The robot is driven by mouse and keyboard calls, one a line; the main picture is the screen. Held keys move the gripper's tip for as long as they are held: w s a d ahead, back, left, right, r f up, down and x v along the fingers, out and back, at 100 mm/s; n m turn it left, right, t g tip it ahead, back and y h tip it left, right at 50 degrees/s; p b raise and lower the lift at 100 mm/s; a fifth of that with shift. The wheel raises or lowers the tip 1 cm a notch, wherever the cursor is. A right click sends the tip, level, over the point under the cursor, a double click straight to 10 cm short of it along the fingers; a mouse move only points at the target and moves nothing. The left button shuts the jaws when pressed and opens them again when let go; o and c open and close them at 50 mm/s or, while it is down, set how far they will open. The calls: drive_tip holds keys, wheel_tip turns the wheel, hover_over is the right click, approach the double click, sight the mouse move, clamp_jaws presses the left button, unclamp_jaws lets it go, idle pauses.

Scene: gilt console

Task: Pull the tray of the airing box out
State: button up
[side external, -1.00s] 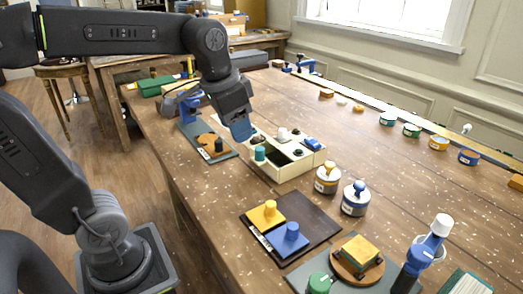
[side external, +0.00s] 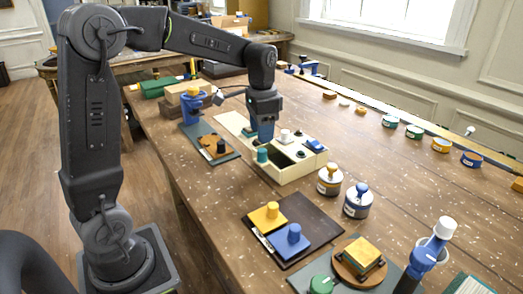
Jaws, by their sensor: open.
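A cream box (side external: 290,176), which I take to be the airing box, stands on the wooden table near the middle of the side external view. Its top has an open dark compartment, a teal knob (side external: 262,155), a white knob (side external: 285,135) and a blue block (side external: 315,145). I cannot tell where its tray begins. My gripper (side external: 264,138) is open and points down over the box's left part, close behind the teal knob. It hides some of the box there. I cannot tell whether its fingers touch anything.
A green board (side external: 226,156) with a brown round piece lies left of the box. Two knobbed tins, yellow (side external: 329,180) and blue (side external: 358,201), stand at its right. In front, a dark board (side external: 318,227) carries yellow and blue blocks. Bare table lies between box and dark board.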

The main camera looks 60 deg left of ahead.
sight(261, 150)
wheel_tip(261, 150, down, 6)
drive_tip(key=shift+f, duration=0.2)
clamp_jaws()
idle(0.6)
